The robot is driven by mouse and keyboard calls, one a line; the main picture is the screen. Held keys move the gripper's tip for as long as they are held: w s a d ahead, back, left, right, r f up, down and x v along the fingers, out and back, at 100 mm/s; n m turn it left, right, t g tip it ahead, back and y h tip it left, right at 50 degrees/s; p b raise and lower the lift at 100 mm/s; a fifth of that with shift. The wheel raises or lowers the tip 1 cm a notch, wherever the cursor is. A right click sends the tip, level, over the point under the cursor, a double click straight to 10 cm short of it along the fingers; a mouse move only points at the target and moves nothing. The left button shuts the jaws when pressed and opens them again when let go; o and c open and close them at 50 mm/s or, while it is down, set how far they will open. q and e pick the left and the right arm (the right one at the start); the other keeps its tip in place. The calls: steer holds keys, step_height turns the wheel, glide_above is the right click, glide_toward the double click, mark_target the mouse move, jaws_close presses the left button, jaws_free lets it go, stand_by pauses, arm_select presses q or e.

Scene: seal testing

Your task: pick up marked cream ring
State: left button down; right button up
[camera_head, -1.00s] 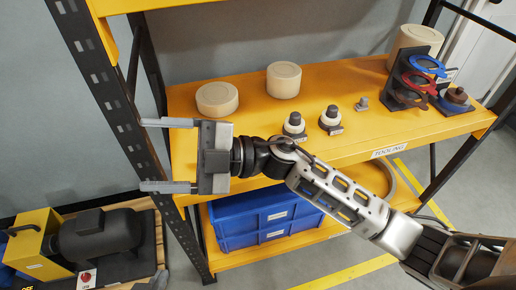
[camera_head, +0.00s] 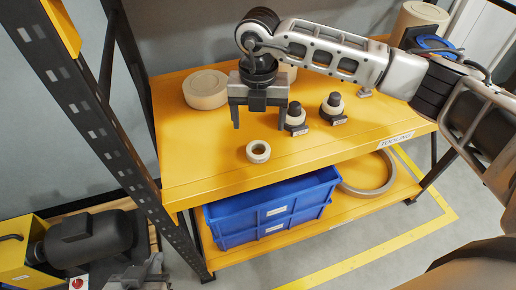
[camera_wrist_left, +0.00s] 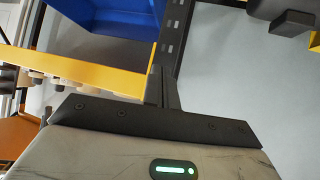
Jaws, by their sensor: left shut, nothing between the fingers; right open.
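A small cream ring (camera_head: 258,151) lies flat on the yellow upper shelf (camera_head: 205,150), near its front edge. No mark can be made out on it. My right gripper (camera_head: 260,121) is open, fingers pointing down, above the shelf just behind the ring in the picture. The ring is not between its fingers. My left gripper (camera_head: 152,260) is low at the bottom left of the head view, far from the ring. In the left wrist view its fingers (camera_wrist_left: 161,85) are shut together and empty; the ring cannot be made out there.
Two black posts with cream rings (camera_head: 296,117) (camera_head: 335,104) stand right of the right gripper. A cream cylinder (camera_head: 206,89) stands to its left. Blue crates (camera_head: 270,211) and a large ring (camera_head: 367,174) sit on the lower shelf. A dark rack upright (camera_head: 100,130) rises at left.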

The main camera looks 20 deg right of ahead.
mark_target(258, 154)
step_height(258, 154, down, 9)
steer(key=shift+w+f+p, duration=0.1)
steer(key=shift+w+p, duration=0.05)
steer(key=shift+p, duration=0.45)
steer(key=c, duration=1.1)
